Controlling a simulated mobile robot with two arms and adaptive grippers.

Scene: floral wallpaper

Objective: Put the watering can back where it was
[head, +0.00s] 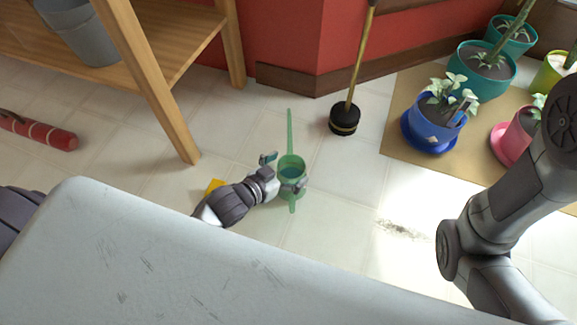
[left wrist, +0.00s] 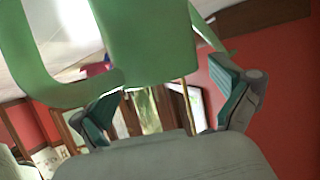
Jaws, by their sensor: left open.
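The green watering can (head: 291,163) is over the pale tiled floor near the middle of the head view, with its long thin spout pointing away. My left gripper (head: 283,172) is at the can, one finger on each side of its body, and is open. In the left wrist view the can (left wrist: 150,45) fills the upper middle between the two spread fingers (left wrist: 168,98), with a curved green part at left. Whether the fingers touch the can, or it stands on the floor, I cannot tell. My right gripper is out of view.
A yellow object (head: 214,186) lies beside my left wrist. A black-based plunger (head: 344,119) stands behind the can. Potted plants, including one in a blue pot (head: 435,125), stand on a tan mat (head: 402,128). A wooden shelf (head: 185,60) and red roll (head: 40,132) are left.

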